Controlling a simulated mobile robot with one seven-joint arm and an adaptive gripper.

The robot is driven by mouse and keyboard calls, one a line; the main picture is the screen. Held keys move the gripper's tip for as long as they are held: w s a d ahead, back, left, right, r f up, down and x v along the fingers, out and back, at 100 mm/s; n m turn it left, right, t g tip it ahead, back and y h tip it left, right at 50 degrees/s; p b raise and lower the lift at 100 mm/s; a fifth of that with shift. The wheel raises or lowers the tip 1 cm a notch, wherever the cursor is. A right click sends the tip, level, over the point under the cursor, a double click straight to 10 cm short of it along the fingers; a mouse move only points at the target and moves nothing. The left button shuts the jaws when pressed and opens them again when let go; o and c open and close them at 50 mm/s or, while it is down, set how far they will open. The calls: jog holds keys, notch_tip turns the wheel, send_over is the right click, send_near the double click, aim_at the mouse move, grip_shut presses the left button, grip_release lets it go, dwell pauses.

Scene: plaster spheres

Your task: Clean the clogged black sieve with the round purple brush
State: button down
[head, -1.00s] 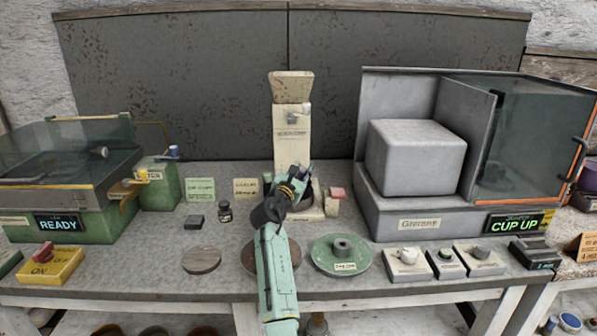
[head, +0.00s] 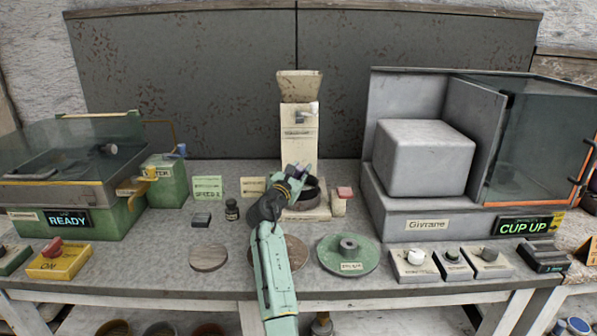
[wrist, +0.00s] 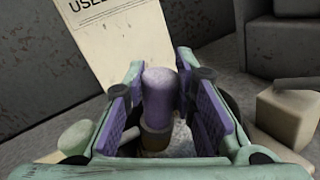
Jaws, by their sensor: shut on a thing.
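My gripper (wrist: 160,108) is shut on the round purple brush (wrist: 158,98), with a purple-padded finger on each side of its upright handle. A brownish collar shows at the brush's lower end, and its bristles are hidden. Pale, grainy matter shows just beyond the collar. In the head view my gripper (head: 297,177) is in front of the cream hopper machine. The black round sieve (head: 319,190) sits on that machine's base, partly hidden behind my gripper. The brush is over or beside the sieve; I cannot tell whether they touch.
The cream machine (head: 299,130) stands directly behind my gripper. A post with a red top (head: 344,194) is close on its right. A green disc (head: 347,254) and a large grey cabinet (head: 417,215) are further right.

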jog(key=shift+d, duration=1.45)
jog(key=shift+a, duration=1.85)
jog(key=shift+d, duration=0.1)
jog(key=shift+d+r, duration=0.75)
jog(key=shift+d, duration=0.1)
jog(key=shift+r, duration=1.2)
